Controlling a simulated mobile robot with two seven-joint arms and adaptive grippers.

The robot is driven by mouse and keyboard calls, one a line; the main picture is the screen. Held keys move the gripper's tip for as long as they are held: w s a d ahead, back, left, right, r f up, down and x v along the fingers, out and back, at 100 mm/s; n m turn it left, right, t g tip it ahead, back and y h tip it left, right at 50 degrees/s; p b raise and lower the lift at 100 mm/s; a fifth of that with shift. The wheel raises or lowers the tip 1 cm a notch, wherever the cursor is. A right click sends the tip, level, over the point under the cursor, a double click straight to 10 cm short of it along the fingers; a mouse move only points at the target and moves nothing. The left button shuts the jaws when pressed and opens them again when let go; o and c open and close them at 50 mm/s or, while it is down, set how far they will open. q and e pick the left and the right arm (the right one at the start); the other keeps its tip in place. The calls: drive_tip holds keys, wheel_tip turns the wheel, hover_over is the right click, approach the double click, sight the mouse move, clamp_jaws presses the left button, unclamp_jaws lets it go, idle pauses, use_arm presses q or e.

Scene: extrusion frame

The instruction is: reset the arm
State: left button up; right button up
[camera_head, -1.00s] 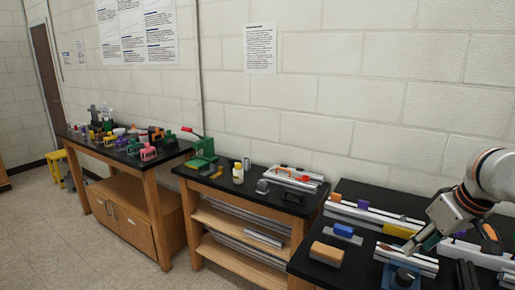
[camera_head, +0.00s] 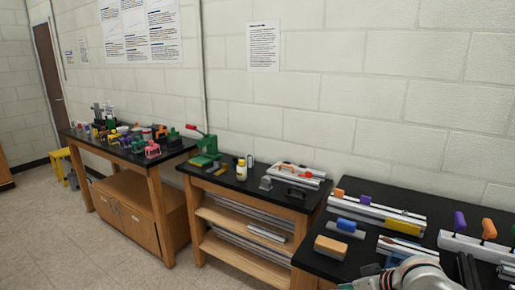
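My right arm (camera_head: 415,275) shows only as a pale grey link at the bottom edge, in front of the right-hand black table (camera_head: 385,194). My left arm and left gripper are not in view. The table carries aluminium extrusions with coloured handles and parts, including a purple handle (camera_head: 459,221), an orange handle (camera_head: 488,229) and a yellow block (camera_head: 403,227).
A blue-topped block (camera_head: 346,226) and an orange-tan block (camera_head: 330,246) lie near the table's left edge. Open floor (camera_head: 95,245) lies at the left.

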drive_tip(key=s+a+f+t, duration=0.1)
drive_tip(key=s+a+f, duration=0.3)
drive_tip(key=f, duration=0.4)
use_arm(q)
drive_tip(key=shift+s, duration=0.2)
use_arm(e)
drive_tip(key=s+d+f+t+h, duration=0.1)
drive_tip(key=s+d+f, duration=0.1)
drive_tip(key=s+f, duration=0.5)
drive_tip(key=s+d+f+t+h, duration=0.1)
drive_tip(key=s+d+f+h, duration=0.1)
drive_tip(key=s+f, duration=0.5)
drive_tip(key=s, duration=0.5)
drive_tip(key=shift+d+m+t, duration=0.15)
drive_tip(key=shift+m+t, duration=0.15)
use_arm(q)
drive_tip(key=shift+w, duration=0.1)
use_arm(e)
drive_tip(key=shift+s, duration=0.1)
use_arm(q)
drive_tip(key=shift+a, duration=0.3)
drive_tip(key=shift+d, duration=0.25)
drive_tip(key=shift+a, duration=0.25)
